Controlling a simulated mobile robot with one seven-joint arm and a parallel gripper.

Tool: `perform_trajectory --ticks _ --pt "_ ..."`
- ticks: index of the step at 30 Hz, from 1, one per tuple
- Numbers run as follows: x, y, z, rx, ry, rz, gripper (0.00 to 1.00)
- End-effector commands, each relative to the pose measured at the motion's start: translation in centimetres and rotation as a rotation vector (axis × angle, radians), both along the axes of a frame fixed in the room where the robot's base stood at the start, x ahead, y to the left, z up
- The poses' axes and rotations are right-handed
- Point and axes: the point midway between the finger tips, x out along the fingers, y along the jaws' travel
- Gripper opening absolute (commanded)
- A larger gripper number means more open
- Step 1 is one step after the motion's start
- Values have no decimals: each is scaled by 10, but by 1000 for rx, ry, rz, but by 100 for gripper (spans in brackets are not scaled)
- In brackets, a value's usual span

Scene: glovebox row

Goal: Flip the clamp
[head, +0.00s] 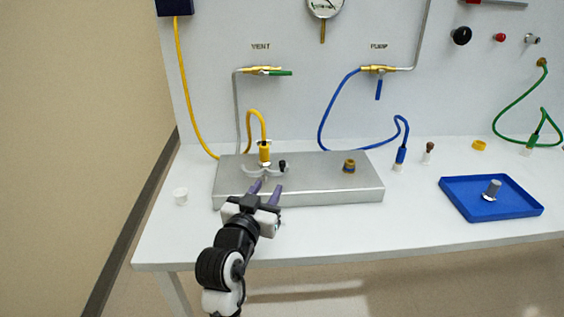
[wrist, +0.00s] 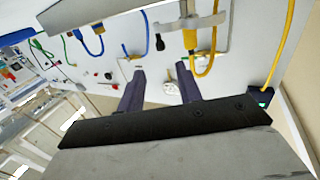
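The clamp (head: 262,174) is a pale silver, curved piece at the foot of the yellow hose connector (head: 264,152), on the left part of the steel box (head: 325,178). A small black knob (head: 283,166) stands at its right side. In the wrist view a silver bar that looks like the clamp (wrist: 205,22) crosses the top, beside the yellow connector (wrist: 190,39). I cannot tell whether the clamp is open or closed. My gripper (head: 266,190) is open and empty, with purple fingers apart in front of the clamp; the fingers also show in the wrist view (wrist: 160,72).
A brass fitting (head: 349,166) sits on the box's right part. A blue tray (head: 491,198) holding a grey part is at right. The table front between box and tray is clear.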

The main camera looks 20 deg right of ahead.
Motion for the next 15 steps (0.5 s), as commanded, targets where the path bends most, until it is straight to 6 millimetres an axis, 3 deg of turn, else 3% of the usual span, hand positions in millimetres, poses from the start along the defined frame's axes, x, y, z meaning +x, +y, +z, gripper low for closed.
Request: perform_trajectory --ticks 15 --pt "80 -63 3 2 -1 2 35"
